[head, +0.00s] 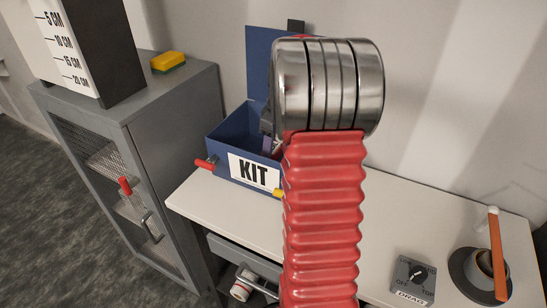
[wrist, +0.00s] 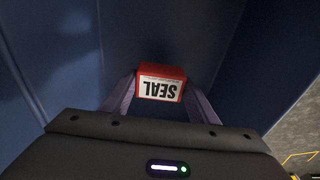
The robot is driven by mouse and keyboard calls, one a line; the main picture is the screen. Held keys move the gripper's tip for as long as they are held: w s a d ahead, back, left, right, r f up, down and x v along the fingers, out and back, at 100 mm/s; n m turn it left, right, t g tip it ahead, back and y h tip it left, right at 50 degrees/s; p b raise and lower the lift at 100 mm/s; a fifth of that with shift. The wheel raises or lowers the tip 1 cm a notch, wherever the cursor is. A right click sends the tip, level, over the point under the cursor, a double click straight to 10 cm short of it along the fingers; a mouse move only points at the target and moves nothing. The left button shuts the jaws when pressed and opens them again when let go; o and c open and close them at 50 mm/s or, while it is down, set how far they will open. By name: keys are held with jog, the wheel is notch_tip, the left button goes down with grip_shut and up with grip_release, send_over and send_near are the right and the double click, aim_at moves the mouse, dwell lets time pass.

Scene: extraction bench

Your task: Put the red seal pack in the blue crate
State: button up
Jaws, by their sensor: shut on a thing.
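The blue crate (head: 222,137) stands on the white bench with its lid raised at the back and a KIT label on its front. In the wrist view, the red seal pack (wrist: 176,71), with a white SEAL label, is held between the two fingers of my gripper (wrist: 160,84). Blue crate walls (wrist: 60,60) surround the pack there. In the head view, part of my gripper shows inside the crate opening; my red ribbed arm covers the crate's right side. The pack cannot be made out there, and whether it touches the crate floor cannot be told.
A grey cabinet (head: 175,120) with a yellow sponge (head: 168,62) on top stands left of the bench (head: 225,217). A DRAG dial box (head: 414,279) and a dark round holder (head: 470,273) with an orange-handled tool (head: 498,255) are at the right. An open drawer (head: 243,258) is below the bench top.

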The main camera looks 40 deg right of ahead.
jog(key=shift+f, duration=0.1)
jog(key=shift+f, duration=1.75)
jog(key=o, duration=1.2)
jog(key=shift+f, duration=0.1)
jog(key=shift+c, duration=0.2)
jog(key=r, duration=0.4)
jog(key=s+r, duration=0.1)
jog(key=r, duration=0.7)
jog(key=shift+s+d+r, duration=0.1)
jog(key=shift+s+d, duration=0.1)
jog(key=shift+d, duration=0.05)
jog(key=shift+a, duration=0.1)
